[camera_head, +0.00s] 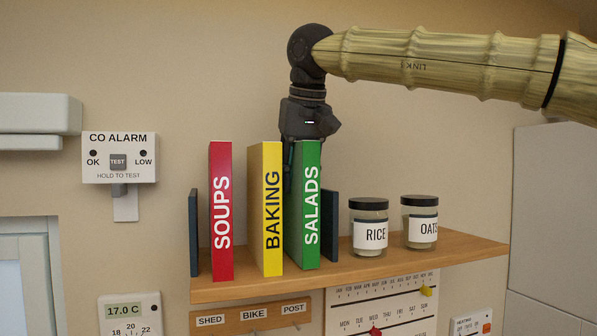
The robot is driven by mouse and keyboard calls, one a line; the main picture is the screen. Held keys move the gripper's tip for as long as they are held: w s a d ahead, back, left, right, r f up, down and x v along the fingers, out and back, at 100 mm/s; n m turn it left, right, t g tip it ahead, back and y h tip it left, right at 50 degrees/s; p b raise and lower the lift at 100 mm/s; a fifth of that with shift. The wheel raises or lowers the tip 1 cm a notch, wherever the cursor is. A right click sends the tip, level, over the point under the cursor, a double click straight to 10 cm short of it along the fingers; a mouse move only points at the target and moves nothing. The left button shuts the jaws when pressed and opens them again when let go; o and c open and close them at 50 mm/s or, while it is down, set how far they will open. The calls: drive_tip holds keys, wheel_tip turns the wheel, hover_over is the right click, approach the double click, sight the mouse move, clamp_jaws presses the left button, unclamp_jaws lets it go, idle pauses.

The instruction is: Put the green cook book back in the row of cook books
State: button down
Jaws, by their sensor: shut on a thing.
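The green cook book (311,222), marked SALADS, is upright in the row on the wooden shelf, between the yellow BAKING book (271,210) and the right dark bookend (331,228). The red SOUPS book (221,210) stands left of the yellow one, with a gap between them. My gripper (303,152) comes down from above and is shut on the upper part of the green book. One dark finger shows along its left side; the other finger is hidden. The green book's bottom is at or very near the shelf; I cannot tell if it bears on it.
The left bookend (193,233) stands beside the red book. A RICE jar (369,228) and an OATS jar (420,222) stand to the right on the shelf (455,250). My arm spans the upper right. A key rack and a calendar (380,303) hang below.

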idle(0.3)
drive_tip(key=c, duration=1.1)
unclamp_jaws()
drive_tip(key=shift+s, duration=0.1)
drive_tip(key=shift+o, duration=0.2)
drive_tip(key=v, duration=1.2)
drive_tip(key=shift+d, duration=0.15)
